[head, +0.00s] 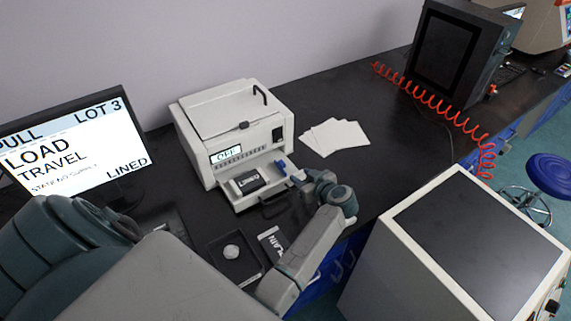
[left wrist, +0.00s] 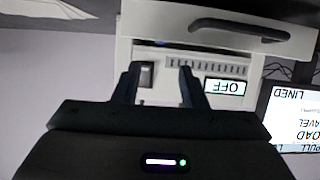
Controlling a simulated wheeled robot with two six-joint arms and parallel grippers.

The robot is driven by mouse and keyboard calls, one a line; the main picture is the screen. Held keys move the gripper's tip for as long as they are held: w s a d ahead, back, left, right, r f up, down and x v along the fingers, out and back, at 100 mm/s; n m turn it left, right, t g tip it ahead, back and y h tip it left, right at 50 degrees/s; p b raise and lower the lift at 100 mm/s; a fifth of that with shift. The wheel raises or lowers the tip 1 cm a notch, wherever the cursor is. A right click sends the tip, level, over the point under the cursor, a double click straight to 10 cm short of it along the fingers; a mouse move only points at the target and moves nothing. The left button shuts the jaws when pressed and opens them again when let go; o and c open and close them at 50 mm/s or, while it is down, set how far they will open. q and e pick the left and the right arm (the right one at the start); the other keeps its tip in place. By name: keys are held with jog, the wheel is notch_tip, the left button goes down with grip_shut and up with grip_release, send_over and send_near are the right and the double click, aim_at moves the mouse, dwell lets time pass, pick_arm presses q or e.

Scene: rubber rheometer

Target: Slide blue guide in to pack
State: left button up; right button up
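The blue guide (head: 281,165) shows as a small blue piece at the right of the machine's front shelf, partly hidden by my gripper. A dark pack with a white label reading LINED (head: 247,183) lies on that shelf, left of the guide. My left gripper (head: 294,174) is just right of the guide; I cannot tell whether they touch. In the left wrist view its two fingers (left wrist: 158,84) stand apart in front of the machine's panel, with nothing clearly held between them. My right gripper is not in view.
The white machine (head: 232,118) has a display reading OFF (head: 226,154). A PLAIN pack (head: 271,243) and a black tray (head: 216,250) with a round white piece (head: 231,251) lie in front. A monitor (head: 72,152) stands left; white sheets (head: 334,137) lie right.

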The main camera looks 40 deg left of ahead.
aim_at(284, 165)
pick_arm(q)
jog(key=p+x, duration=0.2)
jog(key=x, duration=0.8)
jog(key=shift+w+a+f, duration=0.1)
jog(key=shift+a+f, duration=0.15)
jog(key=shift+a, duration=0.05)
grip_shut()
